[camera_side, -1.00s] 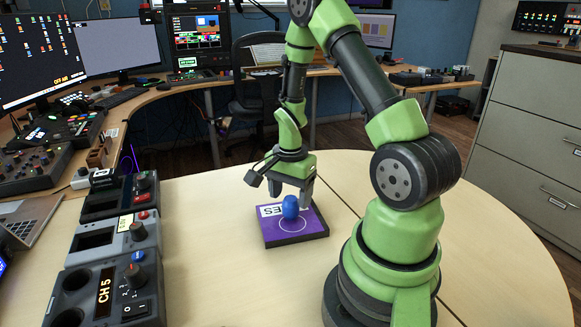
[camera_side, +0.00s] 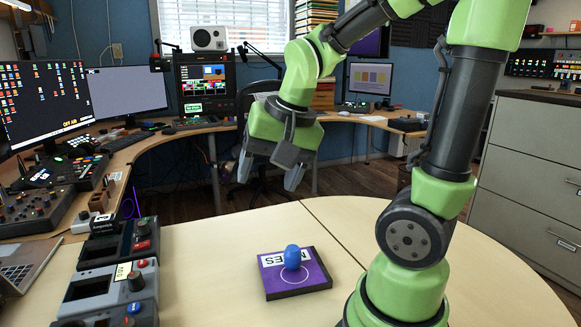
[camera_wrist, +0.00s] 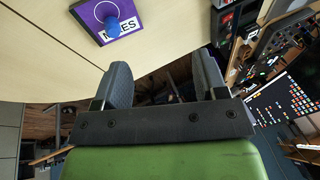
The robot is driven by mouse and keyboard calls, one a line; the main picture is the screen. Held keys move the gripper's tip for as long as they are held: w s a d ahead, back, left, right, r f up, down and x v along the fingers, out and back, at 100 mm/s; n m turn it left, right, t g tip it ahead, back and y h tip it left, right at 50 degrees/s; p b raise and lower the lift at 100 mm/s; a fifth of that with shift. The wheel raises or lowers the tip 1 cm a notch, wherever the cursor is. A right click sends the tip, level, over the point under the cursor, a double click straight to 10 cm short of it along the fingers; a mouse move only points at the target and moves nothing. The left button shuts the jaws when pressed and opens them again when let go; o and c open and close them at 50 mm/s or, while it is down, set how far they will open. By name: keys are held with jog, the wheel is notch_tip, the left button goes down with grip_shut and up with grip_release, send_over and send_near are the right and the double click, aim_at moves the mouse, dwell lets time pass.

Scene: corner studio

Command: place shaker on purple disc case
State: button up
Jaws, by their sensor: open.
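The blue shaker (camera_side: 292,257) stands upright on the purple disc case (camera_side: 313,276), which lies flat on the light wooden table. The case has a white label and a white ring on its face. The shaker stands between the label and the ring's middle, overlapping both in the side view. In the wrist view the shaker (camera_wrist: 112,27) and the case (camera_wrist: 90,14) show at the top. My gripper (camera_side: 268,172) is open and empty, well above and apart from both. Its two fingers also show in the wrist view (camera_wrist: 163,85).
Control boxes (camera_side: 118,288) with knobs line the table's left side. A desk with monitors (camera_side: 128,92) stands behind, and a grey filing cabinet (camera_side: 528,165) stands at the right. The table (camera_side: 215,280) is clear around the case.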

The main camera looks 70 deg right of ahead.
jog(key=s+a+r+n+t+y, duration=0.2)
jog(key=s+a+r+n+t, duration=0.1)
jog(key=s+a+n, duration=0.3)
jog(key=shift+s+a+r+n, duration=0.15)
jog(key=shift+a+r+n, duration=0.45)
jog(key=shift+r, duration=0.1)
dwell(0.4)
